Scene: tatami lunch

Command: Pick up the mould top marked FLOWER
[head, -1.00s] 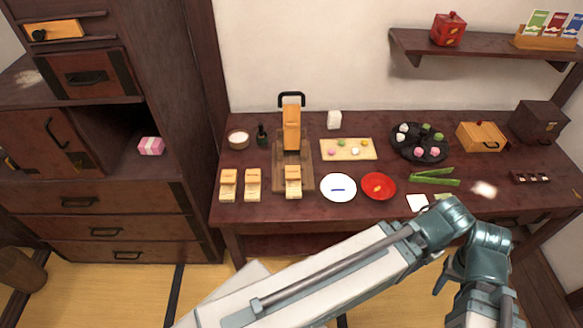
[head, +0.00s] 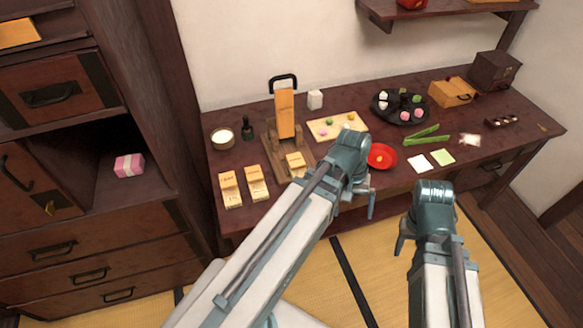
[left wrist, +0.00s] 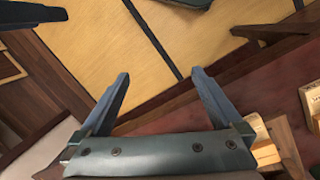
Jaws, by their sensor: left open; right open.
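Several pale wooden moulds stand at the left of the table: one far left (head: 230,190), one beside it (head: 256,182), and a third (head: 296,163) on the wooden press stand, partly covered by my left arm. Their markings are too small to read, so I cannot tell which top says FLOWER. My left gripper (head: 367,195) is over the table's front edge, right of the moulds, fingers mostly hidden. In the left wrist view my left gripper (left wrist: 160,75) is open and empty, with pale wooden blocks (left wrist: 313,102) at the right edge. My right gripper (head: 402,240) is open, in front of the table.
The wooden press (head: 286,118) with a black handle stands behind the moulds. A red plate (head: 388,163), a sweets board (head: 325,134), a black tray (head: 380,111) and green tongs (head: 427,137) lie further right. The cabinet (head: 70,262) borders the table's left. Tatami floor (head: 330,265) is clear in front.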

